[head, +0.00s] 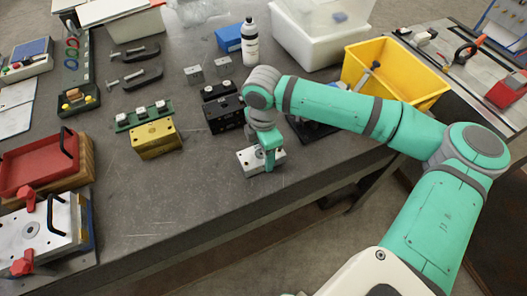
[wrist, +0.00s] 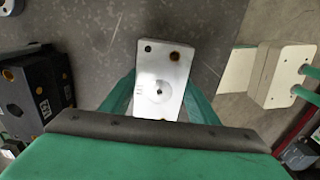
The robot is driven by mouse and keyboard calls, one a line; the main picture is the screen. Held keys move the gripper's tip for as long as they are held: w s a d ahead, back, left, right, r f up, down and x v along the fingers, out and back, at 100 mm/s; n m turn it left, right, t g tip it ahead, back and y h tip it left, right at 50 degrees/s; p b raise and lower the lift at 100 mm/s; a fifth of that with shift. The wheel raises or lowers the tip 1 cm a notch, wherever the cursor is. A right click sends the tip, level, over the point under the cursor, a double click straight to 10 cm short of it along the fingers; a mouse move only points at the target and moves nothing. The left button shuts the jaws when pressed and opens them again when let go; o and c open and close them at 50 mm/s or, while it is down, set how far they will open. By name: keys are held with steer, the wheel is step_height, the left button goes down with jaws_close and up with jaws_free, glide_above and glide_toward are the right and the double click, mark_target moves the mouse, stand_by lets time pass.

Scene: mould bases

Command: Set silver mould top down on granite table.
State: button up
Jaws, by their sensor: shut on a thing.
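The silver mould top (head: 248,158) is a pale rectangular metal block near the front edge of the granite table (head: 200,185). My gripper (head: 268,160) points down and is shut on it. In the wrist view the silver mould top (wrist: 162,75) lies between my two green fingers, with a central hole and two corner holes, one brownish, on its upper face. Its lower end is hidden by my gripper body. It is at or just above the table top; I cannot tell whether it touches.
Black mould blocks (head: 224,113) stand just behind. A gold mould block (head: 155,138) with a green strip (head: 143,115) is to the left. A yellow bin (head: 395,65) stands back right. The grey surface left of my gripper is clear up to the front edge.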

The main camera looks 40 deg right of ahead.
steer(key=o, duration=1.8)
step_height(320, 180, up, 12)
steer(key=shift+r, duration=0.2)
steer(key=shift+w, duration=0.1)
